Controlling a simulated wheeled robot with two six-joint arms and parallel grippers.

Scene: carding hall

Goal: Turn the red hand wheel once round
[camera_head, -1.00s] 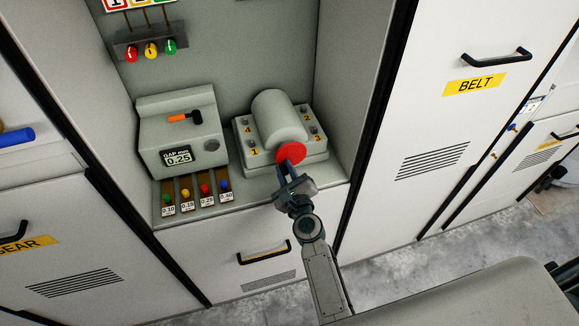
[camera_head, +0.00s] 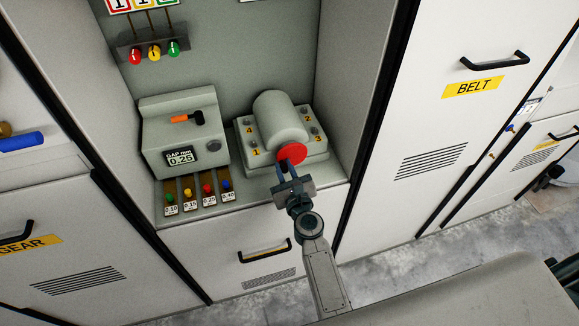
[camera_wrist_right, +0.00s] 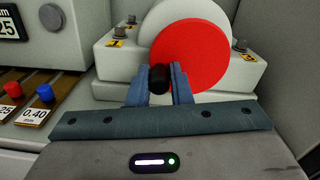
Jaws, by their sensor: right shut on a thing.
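The red hand wheel (camera_head: 294,153) is a flat disc on the front end of a grey rounded housing (camera_head: 279,118). In the right wrist view the wheel (camera_wrist_right: 198,52) fills the upper middle. A black knob (camera_wrist_right: 160,78) stands out at its lower left. My right gripper (camera_head: 287,165) reaches up to the wheel's lower left edge. In the wrist view its blue fingers (camera_wrist_right: 160,86) are shut on the black knob, one on each side. My left gripper is not in view.
The wheel's base has numbered bolts at its corners. A grey gap gauge box (camera_head: 180,135) stands left, with coloured-knob feeler slots (camera_head: 198,193) below it. Cabinet walls enclose the recess. A drawer handle (camera_head: 265,252) is below, and a BELT door (camera_head: 440,120) is on the right.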

